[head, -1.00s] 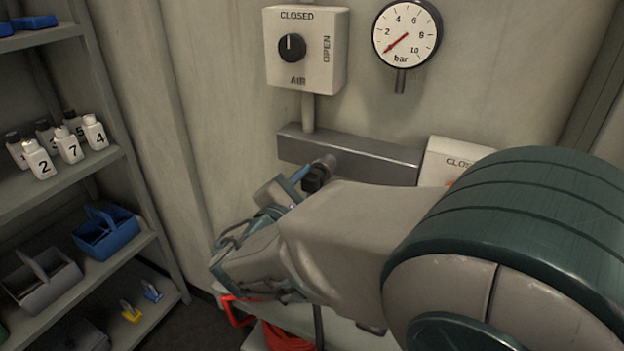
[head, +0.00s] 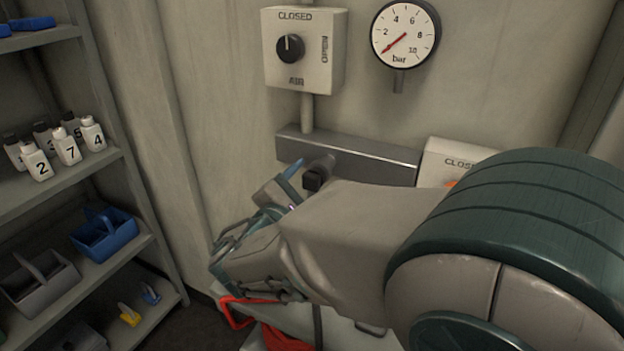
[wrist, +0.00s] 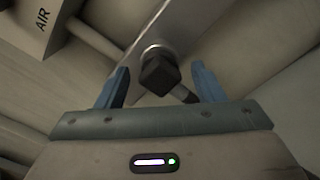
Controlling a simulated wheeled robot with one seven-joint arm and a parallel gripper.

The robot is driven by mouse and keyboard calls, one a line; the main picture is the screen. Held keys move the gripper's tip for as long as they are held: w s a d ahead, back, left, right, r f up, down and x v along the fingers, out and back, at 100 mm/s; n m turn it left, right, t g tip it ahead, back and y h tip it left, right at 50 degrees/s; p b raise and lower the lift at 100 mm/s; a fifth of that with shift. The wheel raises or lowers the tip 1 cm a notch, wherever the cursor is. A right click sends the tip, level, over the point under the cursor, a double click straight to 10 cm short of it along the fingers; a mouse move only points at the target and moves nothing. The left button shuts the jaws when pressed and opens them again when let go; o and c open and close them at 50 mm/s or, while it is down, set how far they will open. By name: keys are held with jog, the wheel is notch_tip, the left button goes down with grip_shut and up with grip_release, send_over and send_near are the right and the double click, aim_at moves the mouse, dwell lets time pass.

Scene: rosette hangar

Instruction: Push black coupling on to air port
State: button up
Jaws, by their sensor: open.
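The black coupling (head: 313,179) sits at the front end of the grey stub of the air port (head: 322,165), which sticks out of the grey manifold bar on the wall. I cannot tell how far on it is. In the wrist view the coupling (wrist: 159,73) lies between and a little beyond my two blue fingers, with a hose running off to the lower right. My gripper (wrist: 160,88) is open, with gaps on both sides of the coupling. In the head view my gripper (head: 285,185) is just left of the coupling, and my arm hides much of it.
The manifold bar (head: 350,160) runs along the wall below the AIR knob box (head: 304,48) and the pressure gauge (head: 405,33). A second CLOSED box (head: 455,158) is partly behind my arm. A shelf (head: 75,180) with bottles and bins stands at left.

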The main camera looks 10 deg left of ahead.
jog(key=b+v, duration=0.1)
jog(key=v, duration=1.2)
jog(key=shift+s, duration=0.1)
jog(key=w+d+f+m+g+h, duration=0.1)
jog(key=d+f+m+g+h, duration=0.2)
jog(key=d, duration=0.5)
jog(key=w+d+f+m+g, duration=0.2)
jog(key=d+m+g, duration=0.25)
jog(key=d, duration=0.25)
jog(key=s+d+f+m+g+y+p, duration=0.2)
jog(key=s+d+f+m+g+y, duration=0.2)
jog(key=d+m, duration=0.7)
jog(key=s+m+g+y, duration=0.2)
jog(key=s+m+y, duration=0.1)
jog(key=m+y, duration=0.1)
jog(key=shift+s+m+g+y+p, duration=0.2)
jog(key=shift+m+g+y+p, duration=0.15)
jog(key=shift+m+y+p, duration=0.1)
jog(key=shift+d, duration=0.1)
